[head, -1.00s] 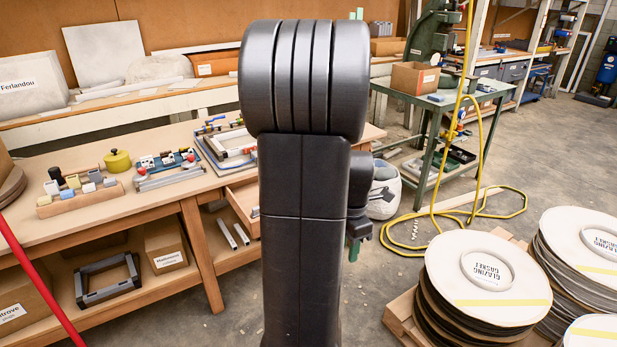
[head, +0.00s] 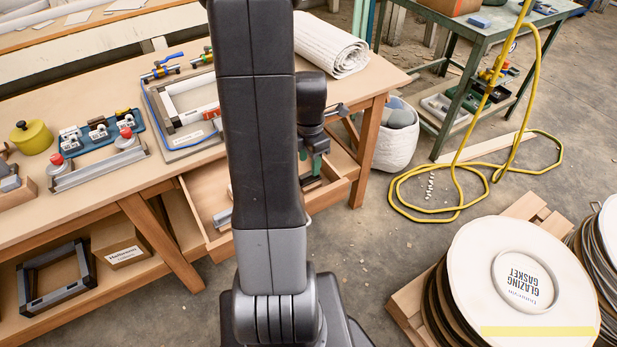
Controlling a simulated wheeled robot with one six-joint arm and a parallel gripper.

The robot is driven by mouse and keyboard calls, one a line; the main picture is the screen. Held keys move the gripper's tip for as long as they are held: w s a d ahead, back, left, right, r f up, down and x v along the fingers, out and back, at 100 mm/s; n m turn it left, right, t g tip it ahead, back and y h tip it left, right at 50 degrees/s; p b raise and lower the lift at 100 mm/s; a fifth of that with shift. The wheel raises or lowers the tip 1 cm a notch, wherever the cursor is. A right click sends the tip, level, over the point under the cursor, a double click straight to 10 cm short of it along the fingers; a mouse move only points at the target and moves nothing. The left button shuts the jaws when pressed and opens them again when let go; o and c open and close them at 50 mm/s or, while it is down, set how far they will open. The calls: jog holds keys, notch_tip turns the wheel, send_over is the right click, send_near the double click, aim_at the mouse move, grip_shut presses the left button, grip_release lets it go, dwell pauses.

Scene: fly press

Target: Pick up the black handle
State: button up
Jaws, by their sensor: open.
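My gripper (head: 312,165), with green fingertips, points down over the right end of an open wooden drawer (head: 335,190) below the workbench top. It is open, though my arm hides part of it. A small dark piece (head: 311,184) shows just below the fingertips in the drawer; it may be the black handle, but it is too small and too covered to be sure. I cannot tell whether the fingers touch it. My arm hides the middle of the drawer.
Grey metal bars (head: 222,217) lie in the drawer's left part. The workbench (head: 110,185) holds clamps, a frame and a rolled white mat (head: 330,47). A white basket (head: 397,140) stands right of the drawer. A yellow hose (head: 440,207) and stacked gasket discs (head: 520,265) are at right.

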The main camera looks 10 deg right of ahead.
aim_at(309, 173)
jog(key=f, duration=0.5)
jog(key=shift+s+a+f+b, duration=0.1)
jog(key=shift+s+b, duration=0.1)
jog(key=shift+b, duration=0.15)
grip_shut()
